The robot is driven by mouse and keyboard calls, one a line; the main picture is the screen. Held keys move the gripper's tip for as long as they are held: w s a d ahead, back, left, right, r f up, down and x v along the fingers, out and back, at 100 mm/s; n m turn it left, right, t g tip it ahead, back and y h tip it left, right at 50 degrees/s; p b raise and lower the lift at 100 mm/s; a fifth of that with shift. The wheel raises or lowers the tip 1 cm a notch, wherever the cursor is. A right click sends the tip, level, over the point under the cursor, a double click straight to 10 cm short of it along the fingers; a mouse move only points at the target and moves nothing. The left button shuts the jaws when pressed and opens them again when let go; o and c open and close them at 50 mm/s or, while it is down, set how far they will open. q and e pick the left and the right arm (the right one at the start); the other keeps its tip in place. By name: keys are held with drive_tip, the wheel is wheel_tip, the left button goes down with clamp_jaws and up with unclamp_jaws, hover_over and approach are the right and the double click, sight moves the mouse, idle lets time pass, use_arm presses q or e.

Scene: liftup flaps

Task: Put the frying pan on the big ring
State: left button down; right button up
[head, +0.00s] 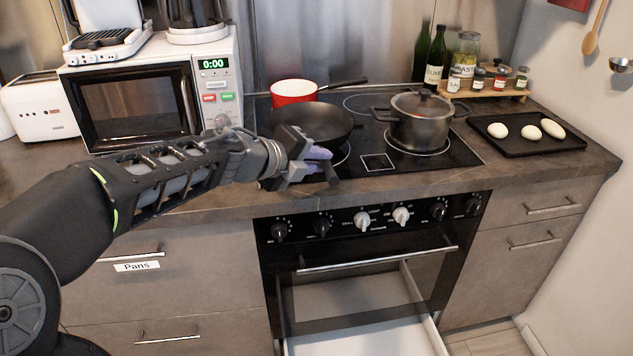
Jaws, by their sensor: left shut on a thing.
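The dark frying pan (312,121) is over the left part of the black cooktop (462,152), in front of a red saucepan. My left gripper (308,172) is at the pan's near side, shut on its handle, which is mostly hidden by the fingers. Part of a ring outline (344,160) shows at the pan's near right edge; the rest is hidden under the pan. I cannot tell whether the pan touches the glass. Another ring (362,103) at the back middle is bare. My right gripper is not in view.
The red saucepan (293,92) stands at the back left, its handle pointing right. A lidded grey pot (420,122) covers the front right ring. A black tray (505,146) is at right. A microwave (140,103) stands left. Bottles (436,55) and jars are behind.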

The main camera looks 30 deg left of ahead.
use_arm(q)
drive_tip(key=shift+r, duration=0.2)
wheel_tip(320, 180, down, 4)
drive_tip(key=shift+r+b, duration=0.1)
drive_tip(key=shift+b, duration=1.15)
drive_tip(key=c, duration=1.8)
unclamp_jaws()
drive_tip(key=shift+f, duration=0.25)
drive_tip(key=o, duration=0.5)
